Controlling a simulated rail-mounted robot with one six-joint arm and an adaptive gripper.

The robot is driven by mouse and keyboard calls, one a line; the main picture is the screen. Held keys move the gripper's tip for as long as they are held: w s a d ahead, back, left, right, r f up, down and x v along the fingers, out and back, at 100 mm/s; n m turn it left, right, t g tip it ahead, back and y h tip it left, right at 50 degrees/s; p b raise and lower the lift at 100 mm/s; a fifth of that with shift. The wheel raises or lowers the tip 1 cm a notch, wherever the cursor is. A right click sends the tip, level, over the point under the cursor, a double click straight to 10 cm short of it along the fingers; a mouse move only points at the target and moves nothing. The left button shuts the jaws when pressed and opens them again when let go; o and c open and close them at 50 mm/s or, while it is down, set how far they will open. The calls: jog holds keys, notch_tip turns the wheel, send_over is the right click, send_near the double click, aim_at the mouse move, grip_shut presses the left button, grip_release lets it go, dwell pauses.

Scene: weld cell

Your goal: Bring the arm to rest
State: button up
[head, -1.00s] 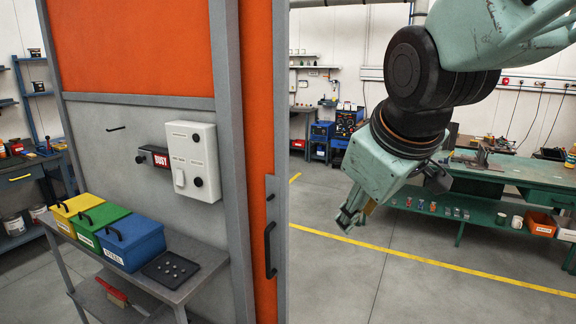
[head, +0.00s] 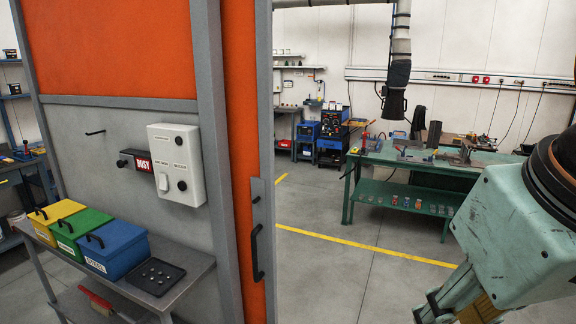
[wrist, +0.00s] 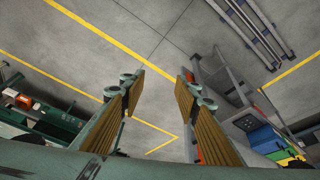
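My arm shows at the right edge of the head view, with its pale green wrist housing hanging over the floor. My gripper (head: 432,312) points down and to the left at the bottom right, partly cut off by the frame. In the wrist view my gripper (wrist: 159,95) has its two wood-coloured finger pads well apart. Only the grey floor (wrist: 155,60) shows between them, so it is open and empty.
A shelf bench (head: 190,285) with yellow (head: 55,215), green (head: 80,230) and blue (head: 115,250) boxes stands left by the orange-panelled wall (head: 115,45). A green workbench (head: 365,160) stands behind. Yellow-lined floor (head: 340,275) between them is clear.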

jog(key=shift+s+d+f+m, duration=0.1)
jog(key=shift+s+f+m, duration=0.15)
jog(key=shift+s, duration=0.6)
jog(key=shift+s+d+f+m, duration=0.1)
jog(key=shift+s+m, duration=0.15)
jog(key=shift+s, duration=0.55)
dwell(0.4)
jog(key=shift+c, duration=1.3)
jog(key=shift+w+a, duration=0.1)
